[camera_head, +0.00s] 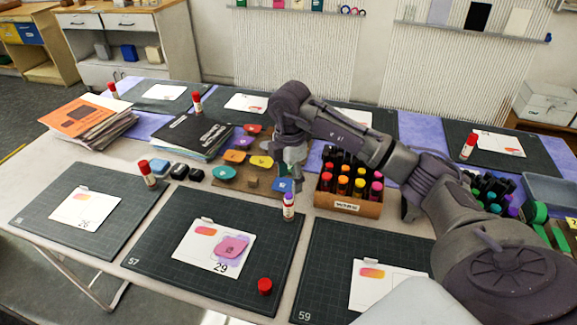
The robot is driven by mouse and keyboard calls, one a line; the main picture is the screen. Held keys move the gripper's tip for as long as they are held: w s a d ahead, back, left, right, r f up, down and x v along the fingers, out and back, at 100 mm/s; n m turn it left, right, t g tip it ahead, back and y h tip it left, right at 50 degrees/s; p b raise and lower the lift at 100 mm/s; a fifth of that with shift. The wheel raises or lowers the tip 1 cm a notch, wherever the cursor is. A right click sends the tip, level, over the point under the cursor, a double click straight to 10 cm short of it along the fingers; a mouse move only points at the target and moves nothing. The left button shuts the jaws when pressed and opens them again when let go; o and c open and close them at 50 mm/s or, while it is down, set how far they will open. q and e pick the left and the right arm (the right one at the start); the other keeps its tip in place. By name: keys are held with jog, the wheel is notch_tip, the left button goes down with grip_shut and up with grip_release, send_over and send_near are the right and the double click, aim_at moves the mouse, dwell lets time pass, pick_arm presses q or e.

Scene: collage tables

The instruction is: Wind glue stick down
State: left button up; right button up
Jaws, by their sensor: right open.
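An uncapped glue stick (289,209) stands upright at the top right corner of the middle front mat, with a purple upper part. A loose red cap (265,287) lies on the same mat, nearer the front. My right gripper (291,176) points down just above the glue stick; it is open, and its fingers are small and partly hidden, so I cannot tell whether they touch the stick. My left gripper is out of view.
The middle mat (150,262) holds a card (190,248) with a pink piece (232,247). A box of bottles (345,205) stands right of the stick. Colored stamps sit on a brown board (262,172) behind it. Other red-capped glue sticks (148,174) stand on other mats.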

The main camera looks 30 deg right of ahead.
aim_at(289, 204)
notch_tip(289, 204, down, 10)
jog(key=shift+f+p, duration=0.1)
jog(key=shift+p, duration=0.35)
jog(key=c, duration=1.1)
